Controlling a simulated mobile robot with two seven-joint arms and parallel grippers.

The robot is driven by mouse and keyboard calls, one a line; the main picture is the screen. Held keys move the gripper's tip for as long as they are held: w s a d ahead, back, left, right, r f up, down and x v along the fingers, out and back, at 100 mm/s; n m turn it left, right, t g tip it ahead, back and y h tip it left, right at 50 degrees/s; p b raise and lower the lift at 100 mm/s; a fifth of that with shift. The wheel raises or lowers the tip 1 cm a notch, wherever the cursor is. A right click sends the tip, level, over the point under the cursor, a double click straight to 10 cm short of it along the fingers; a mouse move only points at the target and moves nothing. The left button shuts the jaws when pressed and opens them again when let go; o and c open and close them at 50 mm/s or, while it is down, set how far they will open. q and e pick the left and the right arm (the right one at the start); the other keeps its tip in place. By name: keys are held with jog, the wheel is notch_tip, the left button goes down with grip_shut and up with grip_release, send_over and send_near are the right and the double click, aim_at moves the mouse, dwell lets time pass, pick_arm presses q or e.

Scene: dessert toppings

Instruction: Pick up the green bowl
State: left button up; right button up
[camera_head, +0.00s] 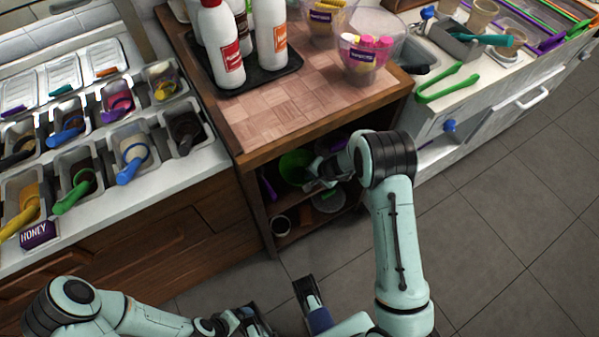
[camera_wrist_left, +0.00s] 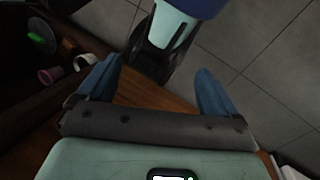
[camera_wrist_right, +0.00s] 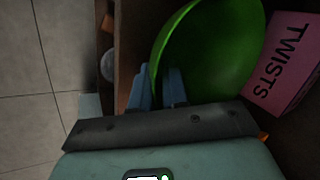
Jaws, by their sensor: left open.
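The green bowl (camera_head: 293,166) is on the dark shelf under the wooden counter, partly hidden by my right gripper (camera_head: 318,174). In the right wrist view the bowl (camera_wrist_right: 222,60) fills the upper middle, tilted, with its inside showing. My right gripper (camera_wrist_right: 158,88) has its blue fingers close together on either side of the bowl's left rim, gripping it. My left gripper (camera_wrist_left: 155,88) is open and empty. It is low over the floor, outside the cabinet, near the bottom of the head view.
A pink "TWISTS" box (camera_wrist_right: 288,62) stands close beside the bowl. A cup (camera_head: 281,225) and a round grey item (camera_head: 328,200) are on the lower shelf. The cabinet's side panels and countertop edge (camera_head: 330,128) enclose the bowl. Open tiled floor (camera_head: 500,220) lies in front.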

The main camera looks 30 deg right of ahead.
grip_shut()
jog(key=shift+r, duration=0.1)
jog(key=shift+r, duration=0.4)
notch_tip(320, 180, up, 3)
jog(key=shift+r+p, duration=0.1)
jog(key=shift+p, duration=0.7)
pick_arm(q)
jog(key=w+a+f+t+y+b, duration=0.1)
jog(key=w+a+f+t+b, duration=0.1)
jog(key=w+f+b, duration=0.3)
jog(key=shift+w+a+n+b, duration=0.3)
jog(key=shift+w+a+b, duration=0.15)
jog(key=shift+w, duration=0.25)
pick_arm(e)
jog(key=s+d, duration=0.4)
jog(key=s, duration=0.4)
jog(key=s+d, duration=0.4)
jog(key=s, duration=0.4)
jog(key=shift+f, duration=0.3)
